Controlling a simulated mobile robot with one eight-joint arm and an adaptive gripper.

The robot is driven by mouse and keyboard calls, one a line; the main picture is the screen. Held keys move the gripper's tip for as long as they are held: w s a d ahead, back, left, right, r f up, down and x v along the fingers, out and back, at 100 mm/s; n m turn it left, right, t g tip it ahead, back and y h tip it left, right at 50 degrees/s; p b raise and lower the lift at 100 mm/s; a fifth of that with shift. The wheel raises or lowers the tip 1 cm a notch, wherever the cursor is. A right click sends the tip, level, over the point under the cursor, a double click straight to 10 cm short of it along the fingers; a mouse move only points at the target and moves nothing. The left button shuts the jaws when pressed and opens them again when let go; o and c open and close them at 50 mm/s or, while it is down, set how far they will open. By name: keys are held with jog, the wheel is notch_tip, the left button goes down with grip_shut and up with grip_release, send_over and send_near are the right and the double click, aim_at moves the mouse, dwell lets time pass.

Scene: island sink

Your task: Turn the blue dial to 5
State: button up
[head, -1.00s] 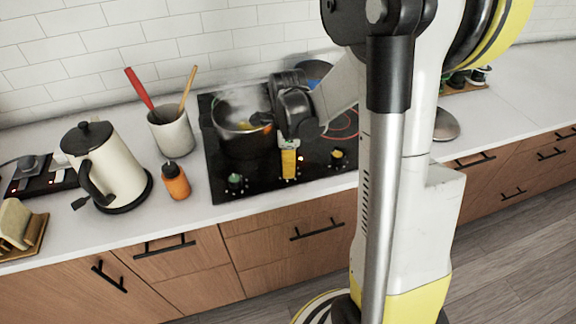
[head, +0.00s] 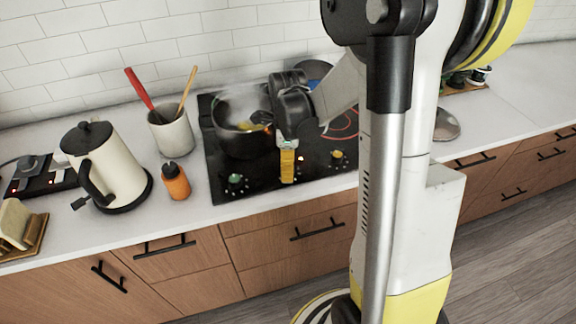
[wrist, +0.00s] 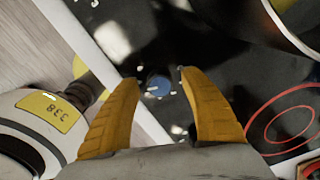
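The blue dial (wrist: 157,86) sits on the black cooktop and shows in the wrist view between my two yellow fingertips. My gripper (wrist: 159,78) is open, with one finger on each side of the dial and gaps visible in the picture. I cannot tell whether the fingers touch the dial. White marks lie around it, too blurred to read. In the head view my gripper (head: 287,178) points down at the cooktop's front edge and hides the blue dial. A green dial (head: 235,180) is to its left and a yellow dial (head: 337,157) to its right.
A steaming pot (head: 240,143) stands on the cooktop (head: 215,172) close to my wrist. An orange bottle (head: 175,182), a kettle (head: 108,170) and a utensil crock (head: 174,134) stand left of the cooktop. Wooden drawers are below the counter front.

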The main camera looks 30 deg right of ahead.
notch_tip(320, 180, up, 12)
dwell(0.6)
dwell(0.4)
